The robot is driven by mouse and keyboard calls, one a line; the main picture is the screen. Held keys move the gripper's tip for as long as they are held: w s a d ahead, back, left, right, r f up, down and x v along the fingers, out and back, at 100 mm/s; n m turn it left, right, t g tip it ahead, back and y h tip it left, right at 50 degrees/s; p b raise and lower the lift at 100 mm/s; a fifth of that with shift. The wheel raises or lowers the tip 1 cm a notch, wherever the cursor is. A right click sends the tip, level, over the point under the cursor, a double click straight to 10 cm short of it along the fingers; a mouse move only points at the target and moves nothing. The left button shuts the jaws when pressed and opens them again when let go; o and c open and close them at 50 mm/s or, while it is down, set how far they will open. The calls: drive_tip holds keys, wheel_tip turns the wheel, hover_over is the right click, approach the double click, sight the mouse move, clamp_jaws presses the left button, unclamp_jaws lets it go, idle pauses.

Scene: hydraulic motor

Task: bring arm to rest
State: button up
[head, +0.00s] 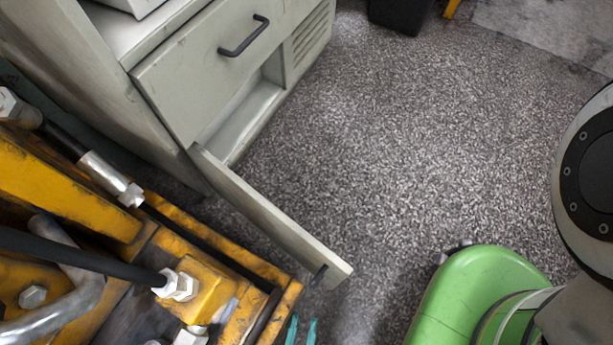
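My gripper is not in view in the head view. A pale rounded link with a dark bolted disc (597,172) shows at the right edge and looks like part of my own arm. A green rounded body part (480,290), which looks like mine, shows at the bottom right with a grey link over it. Where the arm ends cannot be seen.
A grey cabinet (175,90) stands at upper left, its lower door (270,220) swung out over the floor. Yellow hydraulic machinery (60,185) fills the lower left. Two teal tips (302,330) show beside it, unclear. Open speckled floor (440,140) lies centre-right.

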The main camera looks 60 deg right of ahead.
drive_tip(key=shift+v, duration=1.05)
